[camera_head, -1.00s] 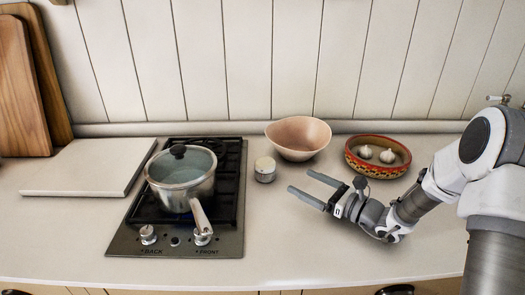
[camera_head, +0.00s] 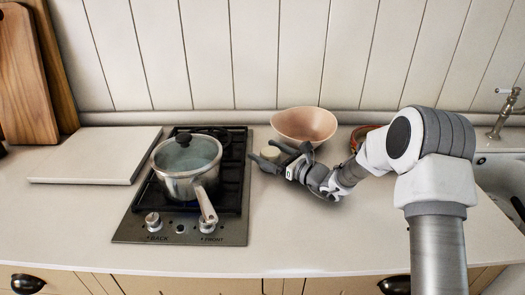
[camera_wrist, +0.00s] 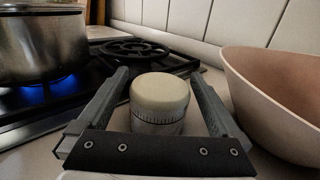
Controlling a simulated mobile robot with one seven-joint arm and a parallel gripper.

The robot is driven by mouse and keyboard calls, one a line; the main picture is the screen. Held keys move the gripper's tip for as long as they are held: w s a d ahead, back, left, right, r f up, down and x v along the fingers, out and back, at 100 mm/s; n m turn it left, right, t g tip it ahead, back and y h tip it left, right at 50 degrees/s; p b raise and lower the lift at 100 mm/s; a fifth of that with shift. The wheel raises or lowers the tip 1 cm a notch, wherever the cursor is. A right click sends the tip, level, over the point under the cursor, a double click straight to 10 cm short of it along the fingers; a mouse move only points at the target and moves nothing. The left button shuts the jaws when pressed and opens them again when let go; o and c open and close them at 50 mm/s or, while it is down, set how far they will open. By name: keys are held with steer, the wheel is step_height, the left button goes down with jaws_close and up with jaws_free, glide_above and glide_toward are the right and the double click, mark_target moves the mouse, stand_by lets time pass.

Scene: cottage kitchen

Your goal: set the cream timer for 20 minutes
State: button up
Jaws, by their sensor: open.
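The cream timer (camera_wrist: 160,92) is a small round cylinder with a cream cap over a ring of fine marks. It stands upright on the counter. In the wrist view it sits between the two fingers of my open gripper (camera_wrist: 160,76), with a narrow gap visible on each side. I cannot read the setting on its ring. In the head view the timer (camera_head: 270,153) is partly hidden by my gripper (camera_head: 265,153), which is low at the counter just right of the hob.
A lidded saucepan (camera_head: 187,168) stands on the hob (camera_head: 232,190); a blue flame (camera_wrist: 35,95) burns under it. A pink bowl (camera_head: 304,125) is close behind and right of my gripper. My arm mostly hides a red patterned bowl (camera_head: 360,135). A white board (camera_head: 95,155) lies left.

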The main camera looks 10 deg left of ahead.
steer(key=shift+x, duration=0.85)
steer(key=shift+c, duration=0.3)
steer(key=c, duration=1.2)
steer(key=shift+f+b, duration=0.1)
steer(key=shift+b, duration=0.2)
steer(key=shift+w+m+t, duration=0.1)
steer(key=shift+m+t, duration=0.2)
steer(key=o, duration=1.3)
steer(key=shift+c, duration=0.2)
steer(key=shift+d, duration=0.1)
